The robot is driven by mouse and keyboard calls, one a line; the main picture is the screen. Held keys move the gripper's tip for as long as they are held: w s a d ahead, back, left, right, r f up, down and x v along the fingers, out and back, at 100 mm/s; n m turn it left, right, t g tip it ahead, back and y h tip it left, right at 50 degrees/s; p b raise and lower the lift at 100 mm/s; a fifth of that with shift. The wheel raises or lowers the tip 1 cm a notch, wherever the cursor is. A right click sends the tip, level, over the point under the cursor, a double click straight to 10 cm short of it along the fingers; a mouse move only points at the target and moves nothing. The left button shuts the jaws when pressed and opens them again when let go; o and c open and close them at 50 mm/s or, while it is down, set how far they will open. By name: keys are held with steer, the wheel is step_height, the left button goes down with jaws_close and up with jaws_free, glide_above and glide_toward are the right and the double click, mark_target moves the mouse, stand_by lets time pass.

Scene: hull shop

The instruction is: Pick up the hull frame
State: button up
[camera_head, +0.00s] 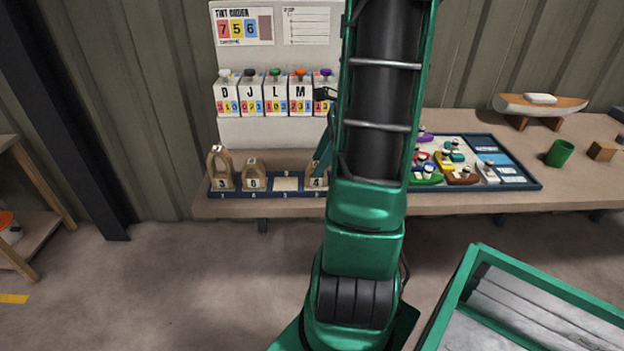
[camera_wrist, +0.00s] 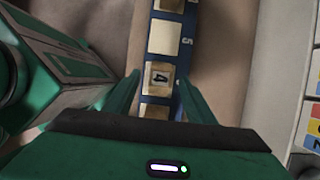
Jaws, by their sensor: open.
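Wooden arch-topped pieces with number labels stand in a blue rack (camera_head: 236,194) on the bench. One labelled 3 (camera_head: 221,172) is at the left, and one labelled 6 (camera_head: 252,177) is beside it. A bare pale slot follows, then a piece labelled 4 (camera_head: 316,182), partly hidden by my arm. The pictures do not show which is meant by the hull frame. In the wrist view, the piece labelled 4 (camera_wrist: 158,77) lies between the green fingers of my gripper (camera_wrist: 157,84). The fingers are open, with no clear contact. My gripper is mostly hidden in the head view.
A tint board with several dispensers (camera_head: 275,94) stands behind the rack. A tray of small coloured boats (camera_head: 455,178) lies to the right.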

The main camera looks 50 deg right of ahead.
mark_target(316, 164)
steer(key=x, duration=0.3)
steer(key=shift+f, duration=0.1)
steer(key=c, duration=1.2)
